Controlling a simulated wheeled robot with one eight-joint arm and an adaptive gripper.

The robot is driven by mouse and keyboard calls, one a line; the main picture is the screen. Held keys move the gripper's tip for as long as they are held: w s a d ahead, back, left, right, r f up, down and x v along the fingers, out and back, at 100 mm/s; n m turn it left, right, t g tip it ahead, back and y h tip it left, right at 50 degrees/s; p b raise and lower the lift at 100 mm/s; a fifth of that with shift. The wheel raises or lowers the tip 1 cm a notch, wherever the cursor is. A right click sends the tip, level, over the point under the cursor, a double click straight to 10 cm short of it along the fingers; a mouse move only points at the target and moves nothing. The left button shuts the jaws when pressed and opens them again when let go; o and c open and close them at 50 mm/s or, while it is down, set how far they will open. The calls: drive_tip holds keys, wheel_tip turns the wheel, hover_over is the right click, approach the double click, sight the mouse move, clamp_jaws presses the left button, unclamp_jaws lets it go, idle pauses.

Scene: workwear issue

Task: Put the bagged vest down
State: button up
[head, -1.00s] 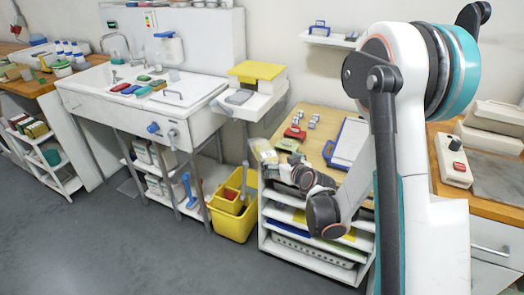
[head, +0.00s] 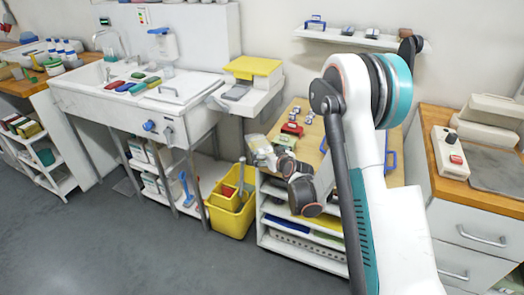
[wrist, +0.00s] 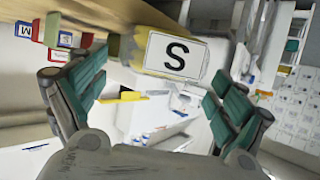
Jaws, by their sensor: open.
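The bagged vest (wrist: 140,55), a clear bag with yellowish contents and a white label marked "S", shows at the top middle of the wrist view, just beyond the fingertips. In the head view, a pale, cloudy shape that looks like the bag (head: 256,143) is at the left edge of the wooden-topped table (head: 303,158). My gripper (head: 272,156) is right beside it there. In the wrist view my gripper (wrist: 160,75) is open, its two teal pads wide apart with the bag between and beyond them. What the bag rests on is hidden.
Red and green items (head: 291,129) and small silver pieces lie on the table behind my gripper. A yellow bin (head: 232,215) stands on the floor to the left. A white ledge with a yellow-lidded box (head: 252,68) is behind. My arm covers the table's right part.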

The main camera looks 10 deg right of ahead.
sight(265, 150)
drive_tip(key=b+x, duration=0.1)
drive_tip(key=x, duration=0.3)
drive_tip(key=shift+w+f+b, duration=0.1)
drive_tip(key=shift+w+b, duration=0.15)
drive_tip(key=shift+b, duration=0.15)
drive_tip(key=c, duration=1.3)
